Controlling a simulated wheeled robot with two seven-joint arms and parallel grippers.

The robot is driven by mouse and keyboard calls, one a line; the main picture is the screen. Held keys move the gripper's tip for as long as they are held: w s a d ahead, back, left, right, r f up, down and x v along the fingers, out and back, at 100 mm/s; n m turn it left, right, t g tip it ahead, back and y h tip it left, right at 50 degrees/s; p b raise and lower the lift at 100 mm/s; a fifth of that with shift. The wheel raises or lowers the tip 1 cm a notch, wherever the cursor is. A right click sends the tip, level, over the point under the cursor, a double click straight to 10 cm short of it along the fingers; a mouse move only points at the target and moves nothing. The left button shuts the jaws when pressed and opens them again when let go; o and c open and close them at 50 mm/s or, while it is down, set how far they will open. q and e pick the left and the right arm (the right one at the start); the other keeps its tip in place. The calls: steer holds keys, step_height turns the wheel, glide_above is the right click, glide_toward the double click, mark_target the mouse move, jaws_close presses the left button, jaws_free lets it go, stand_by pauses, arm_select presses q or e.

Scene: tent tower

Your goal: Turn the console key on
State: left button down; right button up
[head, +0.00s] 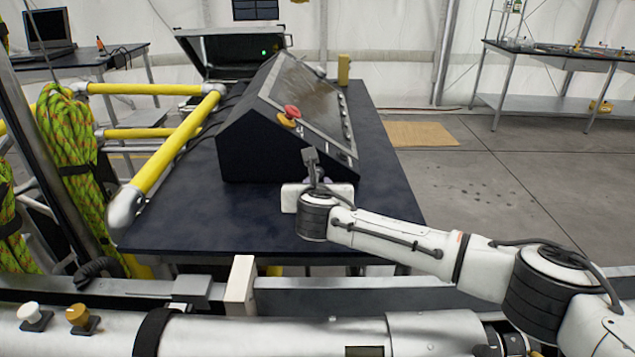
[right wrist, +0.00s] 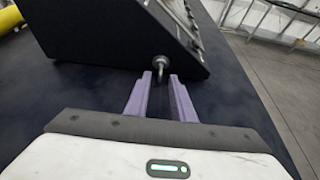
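The console (head: 245,140) is a black sloped box on a dark table, with a screen and a red mushroom button (head: 291,112) on a yellow base. The key (right wrist: 160,63) shows in the right wrist view as a small metal loop at the console's lower side face. My right gripper (right wrist: 160,80) has two purple fingers, parted, with the key just ahead of their tips and roughly between them. I cannot tell if they touch it. In the head view my right gripper (head: 316,182) is at the console's near face, and my wrist hides the key. My left gripper is not in view.
The dark table (head: 200,235) has bare space left of and in front of the console. A yellow railing (head: 178,145) runs along its left side, with green rope (head: 70,150) beyond. An open black case (head: 235,55) stands behind. Open floor lies to the right.

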steer(key=shift+x, duration=0.9)
jaws_close()
steer(key=m+y, duration=0.2)
steer(key=shift+d+m, duration=0.25)
steer(key=shift+m, duration=0.15)
steer(key=shift+d+f+m+y, duration=0.1)
steer(key=shift+m+y, duration=0.5)
steer(key=shift+m, duration=0.3)
